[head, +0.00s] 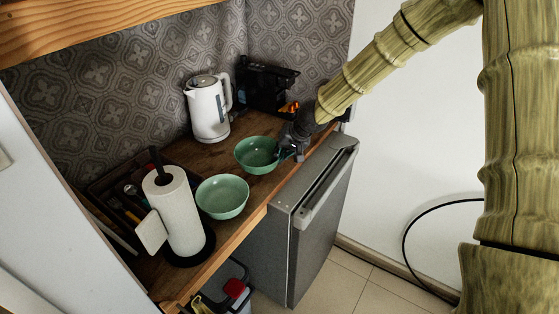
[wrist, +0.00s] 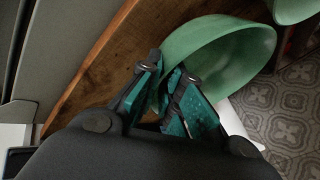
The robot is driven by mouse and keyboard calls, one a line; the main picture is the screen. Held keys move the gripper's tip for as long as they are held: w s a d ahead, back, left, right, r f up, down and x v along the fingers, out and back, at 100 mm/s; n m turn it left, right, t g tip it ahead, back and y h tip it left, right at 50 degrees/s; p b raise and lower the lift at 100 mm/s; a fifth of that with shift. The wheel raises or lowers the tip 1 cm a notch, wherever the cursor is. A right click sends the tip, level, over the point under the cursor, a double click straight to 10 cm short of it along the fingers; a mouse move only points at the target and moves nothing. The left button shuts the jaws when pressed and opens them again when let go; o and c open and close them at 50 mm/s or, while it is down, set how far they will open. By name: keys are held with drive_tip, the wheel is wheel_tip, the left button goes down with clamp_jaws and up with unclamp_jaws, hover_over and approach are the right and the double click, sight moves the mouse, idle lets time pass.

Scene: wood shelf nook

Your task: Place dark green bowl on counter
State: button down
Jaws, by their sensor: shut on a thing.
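The dark green bowl (head: 256,152) is at the right part of the wooden counter (head: 242,224), a shade deeper than the other bowl. My gripper (head: 288,150) is at its right rim. In the wrist view my gripper (wrist: 166,84) has its two teal-padded fingers on either side of the wall of the bowl (wrist: 228,42), shut on it. The bowl looks roughly upright, on or just over the counter; I cannot tell whether its base touches. The fingers hide part of the rim.
A lighter green bowl (head: 222,197) stands close to the left. A white kettle (head: 208,112) and a black machine (head: 262,90) stand behind. A paper towel roll (head: 176,214) and utensil tray (head: 118,190) are at the left. A grey fridge (head: 310,220) stands below the front edge.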

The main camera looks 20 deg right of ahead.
drive_tip(key=shift+f+b, duration=0.5)
drive_tip(key=shift+f, duration=1.15)
drive_tip(key=shift+f, duration=0.1)
drive_tip(key=c, duration=1.6)
unclamp_jaws()
drive_tip(key=shift+o, duration=0.2)
drive_tip(key=shift+s+r, duration=0.15)
drive_tip(key=shift+r, duration=0.3)
drive_tip(key=p+v, duration=0.4)
drive_tip(key=v, duration=0.7)
drive_tip(key=shift+s+d, duration=0.15)
